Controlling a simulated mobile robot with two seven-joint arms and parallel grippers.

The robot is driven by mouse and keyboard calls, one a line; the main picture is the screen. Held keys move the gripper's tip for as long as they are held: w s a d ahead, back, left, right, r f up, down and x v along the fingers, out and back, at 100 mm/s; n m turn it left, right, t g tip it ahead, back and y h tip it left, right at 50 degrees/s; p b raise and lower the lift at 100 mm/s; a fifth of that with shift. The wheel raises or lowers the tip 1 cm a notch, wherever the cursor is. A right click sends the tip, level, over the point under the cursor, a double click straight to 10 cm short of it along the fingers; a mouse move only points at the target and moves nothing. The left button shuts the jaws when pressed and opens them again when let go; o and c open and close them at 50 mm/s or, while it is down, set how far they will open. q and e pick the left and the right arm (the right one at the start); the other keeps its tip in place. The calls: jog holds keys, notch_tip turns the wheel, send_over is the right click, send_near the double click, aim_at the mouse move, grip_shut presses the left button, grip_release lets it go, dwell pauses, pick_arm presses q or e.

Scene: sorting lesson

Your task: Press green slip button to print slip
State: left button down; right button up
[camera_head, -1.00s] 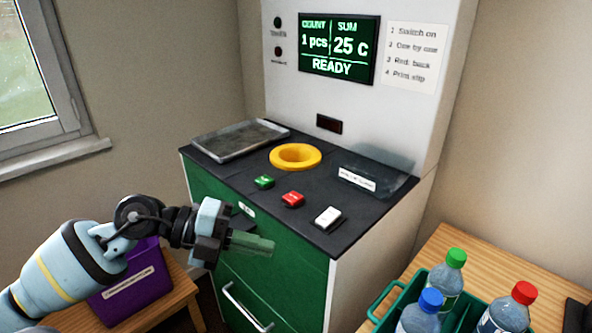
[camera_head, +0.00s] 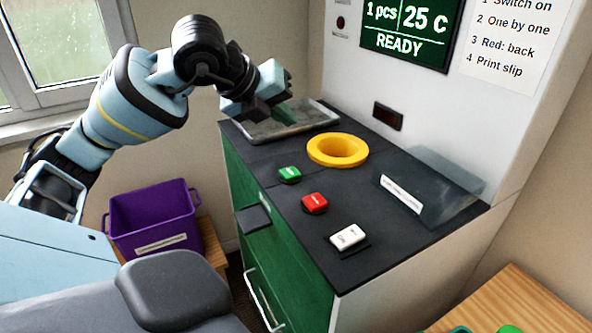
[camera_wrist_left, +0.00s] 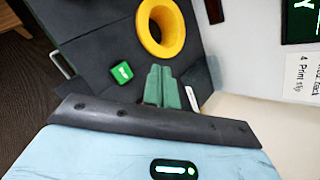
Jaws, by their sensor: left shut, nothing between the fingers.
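The green slip button (camera_head: 289,175) is on the dark top of the machine, left of the red button (camera_head: 315,203). It also shows in the left wrist view (camera_wrist_left: 122,73), to the left of my fingers. My left gripper (camera_head: 287,112) is shut and empty, above the counter near the metal tray, behind the green button and apart from it. In the left wrist view its green fingers (camera_wrist_left: 161,88) are together, pointing toward the yellow ring (camera_wrist_left: 172,28). The screen (camera_head: 410,30) reads 1 pcs, 25 C and READY. My right gripper is not in view.
A yellow ring (camera_head: 337,150) surrounds the opening behind the buttons. A white switch (camera_head: 347,238) is at the front right. A metal tray (camera_head: 316,117) lies at the back left. A clear flap (camera_head: 440,190) stands at the right. A purple bin (camera_head: 187,206) stands left of the machine.

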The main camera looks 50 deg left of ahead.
pick_arm(q)
jog(key=shift+s, duration=0.1)
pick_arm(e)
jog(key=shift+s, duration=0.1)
pick_arm(q)
jog(key=b, duration=0.6)
send_over(286, 174)
notch_tip(286, 174, down, 6)
jog(key=shift+f, duration=0.1)
notch_tip(286, 174, down, 2)
jog(key=shift+b, duration=1.25)
jog(key=shift+f+b, duration=0.3)
jog(key=shift+b, duration=0.05)
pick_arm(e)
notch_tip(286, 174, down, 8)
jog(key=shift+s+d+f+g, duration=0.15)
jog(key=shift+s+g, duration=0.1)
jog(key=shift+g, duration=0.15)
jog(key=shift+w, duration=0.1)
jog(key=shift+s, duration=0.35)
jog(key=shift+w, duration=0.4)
